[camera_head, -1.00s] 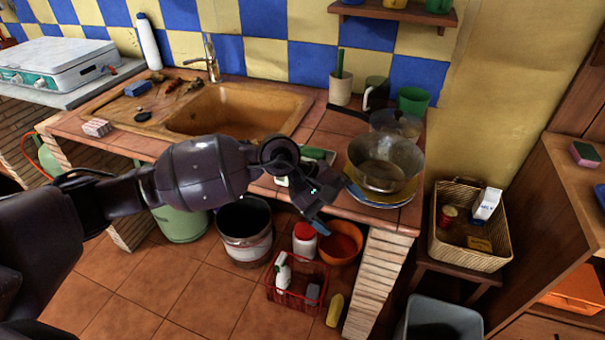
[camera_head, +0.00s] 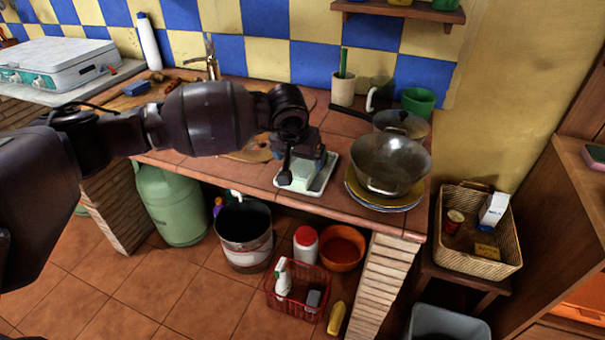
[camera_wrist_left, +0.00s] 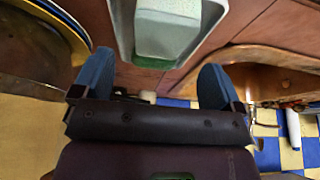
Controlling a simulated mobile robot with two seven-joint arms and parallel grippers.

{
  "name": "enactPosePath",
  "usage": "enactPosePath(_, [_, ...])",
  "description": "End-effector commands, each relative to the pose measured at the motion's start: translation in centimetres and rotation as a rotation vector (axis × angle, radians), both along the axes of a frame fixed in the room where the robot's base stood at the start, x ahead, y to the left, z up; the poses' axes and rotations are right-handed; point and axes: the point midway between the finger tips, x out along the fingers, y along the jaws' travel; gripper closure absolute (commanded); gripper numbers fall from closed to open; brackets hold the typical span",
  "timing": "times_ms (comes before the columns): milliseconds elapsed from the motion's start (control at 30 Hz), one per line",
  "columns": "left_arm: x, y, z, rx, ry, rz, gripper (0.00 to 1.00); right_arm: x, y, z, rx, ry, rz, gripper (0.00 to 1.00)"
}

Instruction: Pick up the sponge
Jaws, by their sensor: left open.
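The sponge (camera_head: 302,176), a pale block, lies in a white tray (camera_head: 322,184) on the tiled counter. In the left wrist view the sponge (camera_wrist_left: 167,30) shows a pale top and a dark green edge, inside the pale tray (camera_wrist_left: 122,22). My left gripper (camera_head: 304,163) is over the tray, its fingers reaching down about the sponge and partly hiding it. In the wrist view its two blue fingers (camera_wrist_left: 155,82) are wide apart with nothing between them, and the sponge lies beyond their tips. My right gripper is not in view.
A metal wok (camera_head: 390,163) on stacked plates (camera_head: 372,203) stands close to the right of the tray. A sink basin (camera_wrist_left: 275,62) lies on the other side. The counter's front edge is near the tray.

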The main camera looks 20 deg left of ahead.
Motion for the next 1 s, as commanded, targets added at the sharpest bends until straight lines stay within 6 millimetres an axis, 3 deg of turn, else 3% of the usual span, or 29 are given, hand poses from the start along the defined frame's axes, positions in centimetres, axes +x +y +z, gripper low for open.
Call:
enactPosePath(500, [2.3, 0.0, -5.1, -0.003, 0.002, 0.001, 0.08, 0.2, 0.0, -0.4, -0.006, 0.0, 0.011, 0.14])
enactPosePath(1000, [2.5, 0.0, -5.3, -0.001, -0.001, 0.001, 0.08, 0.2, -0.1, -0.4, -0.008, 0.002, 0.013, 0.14])
